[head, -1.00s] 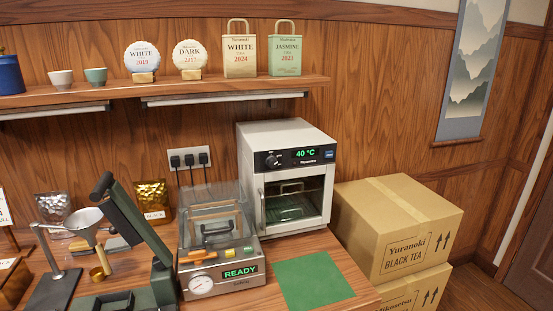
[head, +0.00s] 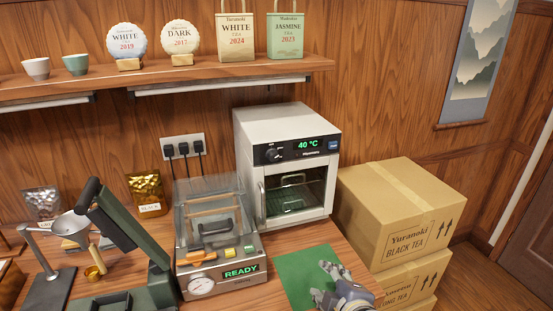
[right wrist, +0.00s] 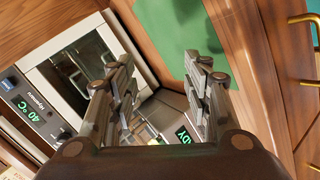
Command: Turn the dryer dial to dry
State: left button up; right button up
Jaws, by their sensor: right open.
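The dryer (head: 290,120) is a white box with a glass door, standing at the back right of the counter. Its black panel carries a round dial (head: 271,154) at the left and a green display (head: 307,145) reading 40 °C. The dryer door looks shut. My right gripper (head: 328,280) is low in the head view, over the green mat, in front of and below the dryer. In the right wrist view its fingers (right wrist: 160,95) are spread apart with nothing between them. The dial (right wrist: 66,133) shows there partly behind the left finger. My left gripper is out of view.
A vacuum sealer (head: 222,277) with a READY display stands left of the green mat (head: 290,275). A press with a dark arm (head: 120,220) is farther left. Cardboard boxes (head: 405,210) stand right of the counter. A shelf (head: 200,75) runs above.

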jog(key=w+a+r+n+t+y, duration=0.1)
jog(key=w+a+r+n+t, duration=0.3)
jog(key=r, duration=0.6)
jog(key=n+t+y, duration=0.2)
jog(key=n, duration=0.6)
send_near(274, 158)
jog(key=p+x, duration=0.2)
jog(key=x, duration=0.6)
jog(key=shift+w, duration=0.25)
jog(key=shift+c, duration=0.5)
grip_shut()
